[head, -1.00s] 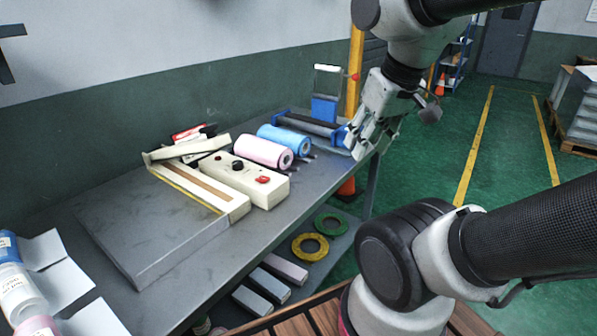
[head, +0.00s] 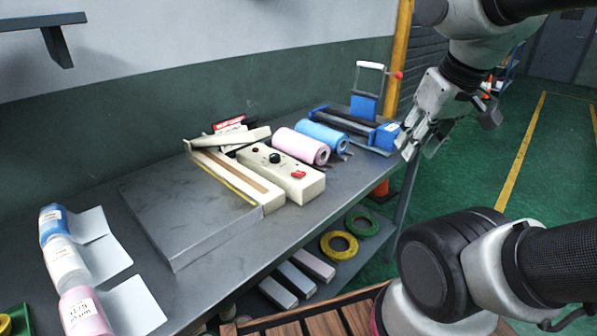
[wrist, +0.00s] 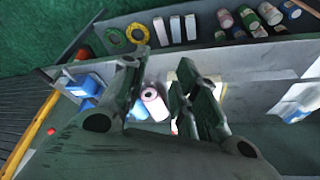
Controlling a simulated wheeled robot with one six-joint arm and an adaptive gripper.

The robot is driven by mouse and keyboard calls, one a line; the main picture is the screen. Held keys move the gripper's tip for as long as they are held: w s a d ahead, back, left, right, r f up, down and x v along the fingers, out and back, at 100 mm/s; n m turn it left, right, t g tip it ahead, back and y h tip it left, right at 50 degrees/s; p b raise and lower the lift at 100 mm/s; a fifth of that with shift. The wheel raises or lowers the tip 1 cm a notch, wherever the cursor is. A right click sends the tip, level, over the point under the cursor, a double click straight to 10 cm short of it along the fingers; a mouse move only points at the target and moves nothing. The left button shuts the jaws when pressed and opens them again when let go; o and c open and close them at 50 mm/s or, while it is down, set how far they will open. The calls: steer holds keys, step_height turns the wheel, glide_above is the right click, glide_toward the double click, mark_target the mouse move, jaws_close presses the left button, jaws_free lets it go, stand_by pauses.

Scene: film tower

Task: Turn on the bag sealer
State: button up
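The bag sealer (head: 250,184) is a cream machine on the grey table, with a long sealing bed and a raised arm (head: 231,143). Its front box carries a black knob (head: 275,158) and a red switch (head: 298,174). I cannot tell the switch's position. My gripper (head: 418,150) is open and empty, right of the sealer and near the blue roll stand, apart from the switch. In the wrist view my gripper's fingers (wrist: 165,85) are spread, and they hide much of the sealer.
A pink roll (head: 300,145) and a blue roll (head: 322,135) lie behind the sealer. A blue film stand (head: 385,137) is at the table's far end. A grey slab (head: 185,222) lies in front. Tape rings (head: 338,245) lie on the lower shelf.

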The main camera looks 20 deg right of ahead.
steer(key=shift+w+a+f, duration=0.15)
steer(key=shift+a+f, duration=0.1)
steer(key=shift+f, duration=0.05)
steer(key=c, duration=0.3)
steer(key=shift+w+a+f+n+g, duration=0.25)
steer(key=shift+w+a+f+g, duration=0.15)
steer(key=shift+w, duration=0.2)
steer(key=shift+w+a+f+n+g, duration=0.25)
steer(key=shift+w+a+f+g, duration=0.1)
steer(key=shift+w, duration=0.2)
jaws_close()
steer(key=w+a+n, duration=0.1)
steer(key=w+a, duration=0.3)
steer(key=w, duration=0.3)
steer(key=w+a+n, duration=0.2)
steer(key=w+a, duration=0.2)
steer(key=w, duration=0.3)
steer(key=w+a+n+y, duration=0.1)
steer(key=w+a, duration=0.3)
steer(key=w, duration=0.4)
steer(key=shift+f+n, duration=0.3)
steer(key=shift+n, duration=0.1)
steer(key=shift+g, duration=0.25)
